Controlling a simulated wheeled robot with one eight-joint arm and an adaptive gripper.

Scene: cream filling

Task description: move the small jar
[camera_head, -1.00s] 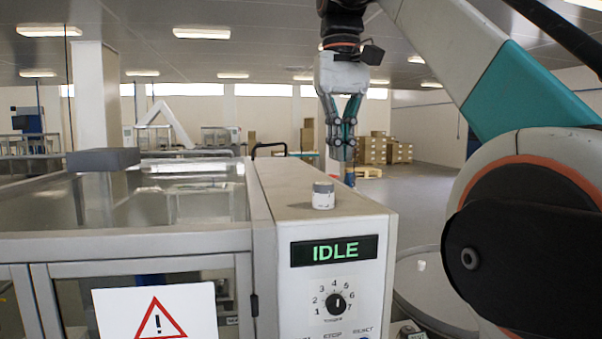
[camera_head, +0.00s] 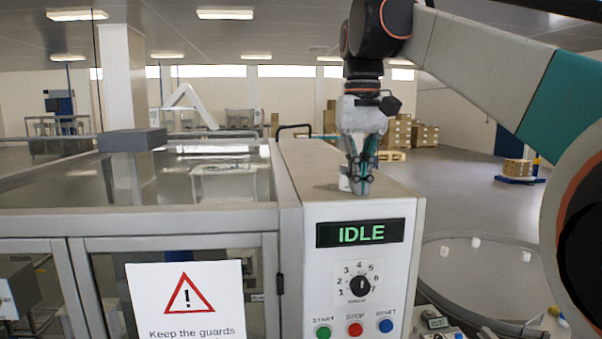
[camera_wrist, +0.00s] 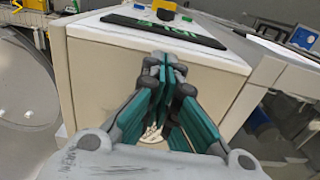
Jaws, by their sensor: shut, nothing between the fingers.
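The small jar (camera_head: 344,183) is white and stands on top of the control cabinet (camera_head: 311,174). In the head view it is mostly hidden behind my gripper (camera_head: 360,188), with a white sliver showing left of the fingers. My gripper points down, low over the cabinet top, with its fingers together and empty. In the wrist view, a pale round thing (camera_wrist: 152,134), seemingly the jar, shows partly below the teal fingers (camera_wrist: 167,72). I cannot tell whether the fingers touch the jar.
The cabinet front has a green IDLE display (camera_head: 360,233), a dial (camera_head: 359,286) and coloured buttons. A glass-sided guarded machine (camera_head: 135,195) adjoins it on the left. A round table (camera_head: 470,275) with small white pieces lies to the right, lower than the cabinet top.

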